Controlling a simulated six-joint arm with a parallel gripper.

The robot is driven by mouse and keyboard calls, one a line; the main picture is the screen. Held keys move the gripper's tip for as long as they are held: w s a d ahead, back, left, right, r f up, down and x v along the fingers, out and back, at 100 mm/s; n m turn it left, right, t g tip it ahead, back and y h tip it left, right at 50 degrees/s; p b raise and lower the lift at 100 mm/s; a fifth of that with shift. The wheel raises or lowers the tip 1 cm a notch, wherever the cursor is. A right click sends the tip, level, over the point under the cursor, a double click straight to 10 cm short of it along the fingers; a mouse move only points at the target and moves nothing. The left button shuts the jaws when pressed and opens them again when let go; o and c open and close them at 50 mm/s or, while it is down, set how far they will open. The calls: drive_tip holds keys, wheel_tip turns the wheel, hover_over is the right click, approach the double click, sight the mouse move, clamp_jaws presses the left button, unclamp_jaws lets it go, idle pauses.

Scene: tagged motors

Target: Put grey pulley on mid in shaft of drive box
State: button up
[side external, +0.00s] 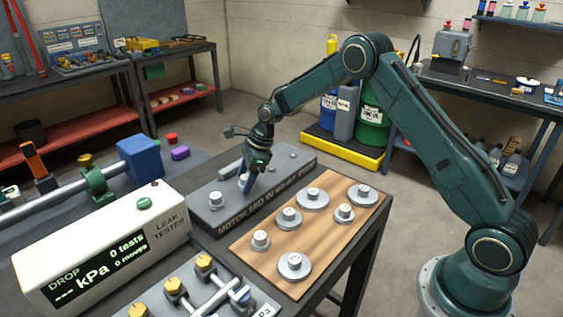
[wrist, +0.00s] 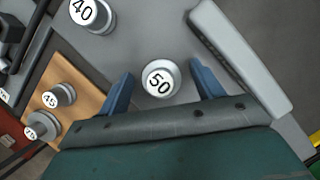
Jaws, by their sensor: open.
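The drive box (side external: 200,214) is a long grey block with the front lettering "MOTOR MID IN" and more that is hard to read. My gripper (side external: 247,178) is low over its middle. In the wrist view, my gripper (wrist: 162,82) has its blue fingers apart on both sides of a silver-grey round piece marked 50 (wrist: 160,78), with gaps visible. Another round piece marked 40 (wrist: 92,14) stands on the box; a small one shows at the box's left end (side external: 216,201). Several grey pulleys sit on the wooden board (side external: 330,225). I cannot tell which is the task's.
A white leak tester (side external: 105,250) reading 0 tests and 0 moves stands left of the box. A valve manifold (side external: 205,290) lies in front. A grey bar (wrist: 240,58) rises beside my right finger. The board's pulleys, such as the front one (side external: 294,266), stand apart.

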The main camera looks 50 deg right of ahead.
drive_tip(key=v, duration=1.2)
drive_tip(key=shift+r, duration=0.2)
idle(0.4)
drive_tip(key=s+a+r+n+t+h, duration=0.15)
drive_tip(key=s+a+r+n, duration=0.25)
drive_tip(key=s+r+n, duration=0.95)
drive_tip(key=s+n+t+h, duration=0.1)
drive_tip(key=s+n, duration=1)
drive_tip(key=s, duration=1.3)
drive_tip(key=shift+s+f+h, duration=0.25)
drive_tip(key=shift+h, duration=0.4)
